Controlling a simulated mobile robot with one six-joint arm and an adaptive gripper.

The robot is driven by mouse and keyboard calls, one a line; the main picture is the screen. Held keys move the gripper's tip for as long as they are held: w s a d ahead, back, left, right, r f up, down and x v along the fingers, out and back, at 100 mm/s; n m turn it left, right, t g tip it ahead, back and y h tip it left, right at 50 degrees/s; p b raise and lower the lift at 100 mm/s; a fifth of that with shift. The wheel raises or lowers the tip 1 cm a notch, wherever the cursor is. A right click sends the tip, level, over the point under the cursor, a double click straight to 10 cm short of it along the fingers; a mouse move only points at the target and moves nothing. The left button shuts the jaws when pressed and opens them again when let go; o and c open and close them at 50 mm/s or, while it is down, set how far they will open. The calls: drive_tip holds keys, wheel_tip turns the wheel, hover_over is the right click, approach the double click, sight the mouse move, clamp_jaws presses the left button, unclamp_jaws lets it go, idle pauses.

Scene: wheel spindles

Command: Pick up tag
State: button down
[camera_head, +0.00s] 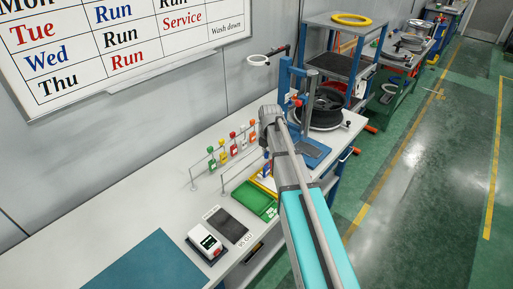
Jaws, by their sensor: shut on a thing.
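Several small coloured tags hang in a row from a thin wire rack on the workbench. They include a green tag (212,162), a red tag (233,146) and an orange tag (252,136). My arm reaches up from the lower right, and its grey end covers the area just right of the rack. My gripper's fingers are hidden behind my wrist. I cannot see what is between them. A small blue and white item (266,170) shows partly beside my arm. I cannot tell whether it is a tag.
The workbench (110,190) has a green tray (252,200), a dark pad (229,226), a small white device with a display (206,244) and a teal mat (150,265). A wheel (325,108) on a blue stand is beyond my arm. The bench's left part is clear.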

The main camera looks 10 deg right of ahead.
drive_tip(key=s+d, duration=0.5)
drive_tip(key=s, duration=0.2)
idle(0.6)
drive_tip(key=shift+r+p, duration=0.65)
drive_tip(key=shift+d, duration=0.15)
